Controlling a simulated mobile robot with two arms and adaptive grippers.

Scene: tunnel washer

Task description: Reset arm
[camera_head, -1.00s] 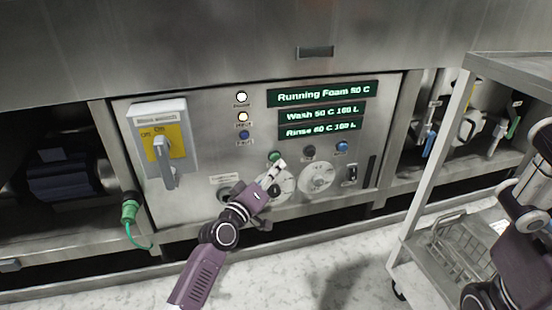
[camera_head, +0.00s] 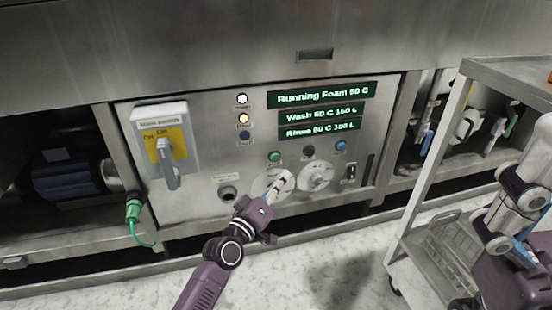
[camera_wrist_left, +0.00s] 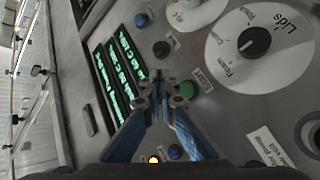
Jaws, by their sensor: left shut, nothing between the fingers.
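My left gripper (camera_head: 278,186) is shut and empty in front of the washer's control panel (camera_head: 205,115). In the head view it overlaps the left dial (camera_head: 272,183), just below the green start button (camera_head: 274,156). In the left wrist view the closed fingertips (camera_wrist_left: 161,88) are beside the green button (camera_wrist_left: 187,89), with the Lids dial (camera_wrist_left: 256,42) further up. I cannot tell the exact gap to the panel. My right arm (camera_head: 520,195) shows at the right edge; its gripper jaws cannot be made out.
Displays read Running Foam (camera_head: 321,95), Wash and Rinse. A main switch (camera_head: 163,148) with a handle is at the left. A metal cart (camera_head: 432,170) stands at the right. Floor in front is clear.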

